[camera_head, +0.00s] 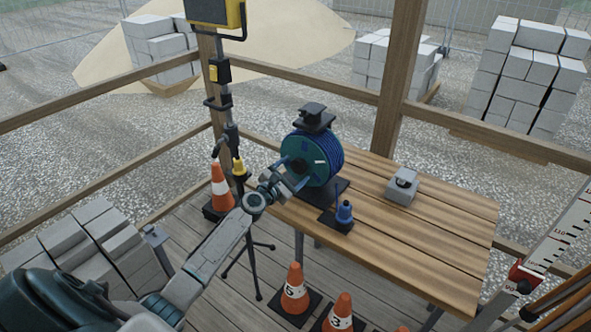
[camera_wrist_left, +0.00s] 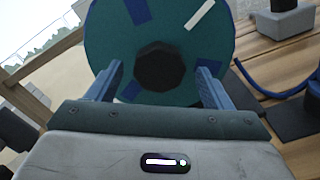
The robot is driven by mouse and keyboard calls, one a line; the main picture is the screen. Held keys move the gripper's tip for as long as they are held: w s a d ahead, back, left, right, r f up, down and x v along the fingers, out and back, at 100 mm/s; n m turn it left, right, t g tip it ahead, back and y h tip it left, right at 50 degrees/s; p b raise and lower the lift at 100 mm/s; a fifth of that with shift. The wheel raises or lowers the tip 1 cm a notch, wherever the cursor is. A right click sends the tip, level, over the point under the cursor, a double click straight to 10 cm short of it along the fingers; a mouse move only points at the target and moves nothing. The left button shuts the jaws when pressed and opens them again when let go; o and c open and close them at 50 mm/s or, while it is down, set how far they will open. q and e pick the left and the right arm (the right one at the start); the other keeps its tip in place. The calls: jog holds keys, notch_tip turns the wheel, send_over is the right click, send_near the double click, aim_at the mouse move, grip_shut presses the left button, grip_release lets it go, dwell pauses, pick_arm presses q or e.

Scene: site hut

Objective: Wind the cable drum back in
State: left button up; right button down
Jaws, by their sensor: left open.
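The cable drum (camera_head: 329,158) stands upright on the wooden table, with a teal side disc and blue cable wound on it. A black bracket (camera_head: 312,116) sits at its top. My left gripper (camera_head: 292,178) is at the drum's near left face, open. In the left wrist view the teal disc (camera_wrist_left: 185,38) fills the top, with a dark hub (camera_wrist_left: 158,68) between my two blue fingers (camera_wrist_left: 158,84); contact cannot be told. A white mark (camera_wrist_left: 200,14) lies at the disc's upper right. A blue plug (camera_head: 344,212) stands on a dark pad. My right gripper is not in view.
The table (camera_head: 440,235) is bare at its right, apart from a grey block (camera_head: 402,186). Orange cones (camera_head: 295,290) stand below its front edge. A lamp stand (camera_head: 237,160) and wooden post (camera_head: 398,75) rise close by. Pale blocks (camera_head: 85,240) lie at left.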

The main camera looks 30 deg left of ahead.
pick_arm(q)
jog(key=s, duration=0.9)
jog(key=shift+s+a, duration=0.2)
jog(key=shift+a, duration=0.15)
pick_arm(e)
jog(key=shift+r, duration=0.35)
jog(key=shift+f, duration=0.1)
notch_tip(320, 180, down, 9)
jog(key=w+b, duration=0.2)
jog(key=b, duration=0.7)
pick_arm(q)
jog(key=w+m+b, duration=0.1)
jog(key=w+m, duration=0.2)
jog(key=m, duration=0.7)
jog(key=w+m+b, duration=0.1)
jog(key=w+m, duration=0.2)
jog(key=m, duration=0.7)
jog(key=w+m+b, duration=0.1)
jog(key=w+m, duration=0.3)
jog(key=m, duration=0.5)
jog(key=shift+w+d+f+m, duration=0.1)
jog(key=shift+d+f+m, duration=0.1)
jog(key=shift+d+m, duration=0.15)
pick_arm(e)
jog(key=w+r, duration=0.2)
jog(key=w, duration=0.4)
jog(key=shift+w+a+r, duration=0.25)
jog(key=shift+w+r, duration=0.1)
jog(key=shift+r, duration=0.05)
